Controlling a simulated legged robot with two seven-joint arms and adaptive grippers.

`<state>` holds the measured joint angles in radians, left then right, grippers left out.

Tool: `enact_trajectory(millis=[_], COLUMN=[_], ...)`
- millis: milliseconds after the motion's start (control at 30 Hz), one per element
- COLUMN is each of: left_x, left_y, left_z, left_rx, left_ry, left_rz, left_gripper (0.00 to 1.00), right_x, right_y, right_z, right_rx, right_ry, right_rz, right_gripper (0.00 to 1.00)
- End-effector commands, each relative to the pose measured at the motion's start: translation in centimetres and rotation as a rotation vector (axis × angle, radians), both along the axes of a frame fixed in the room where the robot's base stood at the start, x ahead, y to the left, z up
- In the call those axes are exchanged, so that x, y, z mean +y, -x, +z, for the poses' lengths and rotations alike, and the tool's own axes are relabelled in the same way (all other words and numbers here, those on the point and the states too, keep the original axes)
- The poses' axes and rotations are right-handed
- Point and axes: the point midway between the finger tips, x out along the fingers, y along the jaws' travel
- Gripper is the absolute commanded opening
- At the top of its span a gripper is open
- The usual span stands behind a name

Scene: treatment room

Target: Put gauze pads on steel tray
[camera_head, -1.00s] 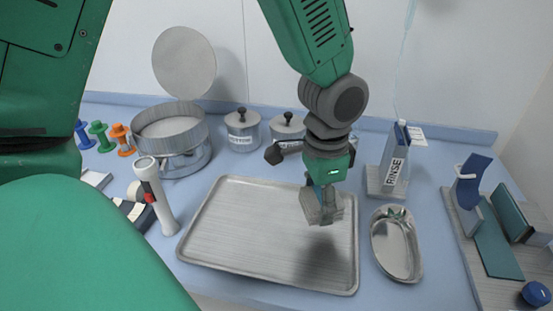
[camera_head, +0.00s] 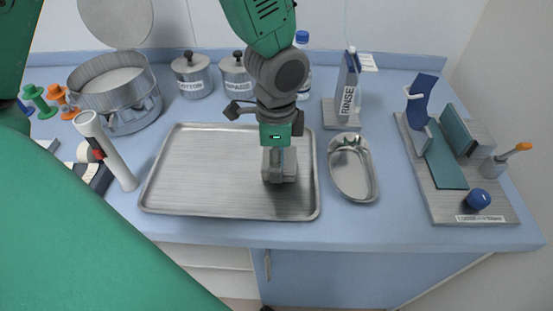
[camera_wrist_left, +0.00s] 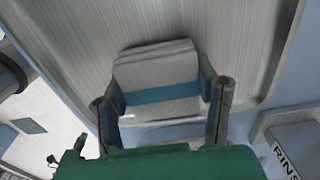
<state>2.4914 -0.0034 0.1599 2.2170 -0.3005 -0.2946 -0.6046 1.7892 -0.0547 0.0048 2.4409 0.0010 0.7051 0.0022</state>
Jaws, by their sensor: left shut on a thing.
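The steel tray (camera_head: 205,180) is a wide, shallow, brushed tray lying on the blue counter; in the left wrist view the tray (camera_wrist_left: 85,45) fills the upper background. My left gripper (camera_head: 279,160) points down over the tray's right part. It is shut on the gauze pads (camera_head: 280,174), a small pale stack. In the left wrist view the gauze pads (camera_wrist_left: 157,66) show a blue band around them, between the fingers (camera_wrist_left: 163,100). The stack is at or just above the tray surface; I cannot tell whether it touches. My right gripper is not in view.
A kidney dish (camera_head: 352,170) is right of the tray, with a rinse bottle (camera_head: 348,88) behind it. A white-and-grey torch-like handle (camera_head: 108,152) stands left. Lidded canisters (camera_head: 192,75) and a round steel drum (camera_head: 116,95) are behind. The tray's left and middle are clear.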

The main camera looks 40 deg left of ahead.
Motion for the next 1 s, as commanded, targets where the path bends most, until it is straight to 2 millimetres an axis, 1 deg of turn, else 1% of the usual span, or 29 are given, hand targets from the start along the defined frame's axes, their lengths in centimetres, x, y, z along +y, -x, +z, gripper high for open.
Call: enact_trajectory(millis=[33,200,333,367,400,667,767,867,1000], left_x=[0.1,0.1,0.1,0.1,0.1,0.1,0.1,0.1,0.1], left_y=[0.0,0.0,0.0,0.0,0.0,0.0,-0.1,-0.1,-0.1], left_z=[-0.3,-0.2,-0.5,-0.5,-0.5,-0.4,0.2,1.5,4.5], left_rx=[0.000,-0.002,-0.001,-0.001,-0.001,-0.001,-0.003,-0.005,-0.007], left_ry=[0.000,0.001,0.001,0.002,0.001,0.000,0.002,0.002,0.003], left_rz=[0.000,0.001,0.001,0.001,0.001,0.001,0.001,0.002,0.002], left_gripper=[0.35,0.35,0.35,0.62,0.76,0.76,0.76,0.76,0.76], right_x=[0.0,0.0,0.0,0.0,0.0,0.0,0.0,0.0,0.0], right_y=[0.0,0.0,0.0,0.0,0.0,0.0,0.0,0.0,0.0], right_z=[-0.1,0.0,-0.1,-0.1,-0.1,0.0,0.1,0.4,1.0], right_rx=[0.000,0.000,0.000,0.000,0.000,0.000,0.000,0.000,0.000], right_ry=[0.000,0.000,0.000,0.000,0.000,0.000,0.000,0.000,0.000], right_rz=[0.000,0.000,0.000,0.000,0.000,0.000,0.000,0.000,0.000], right_gripper=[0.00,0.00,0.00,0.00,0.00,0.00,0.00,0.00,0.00])
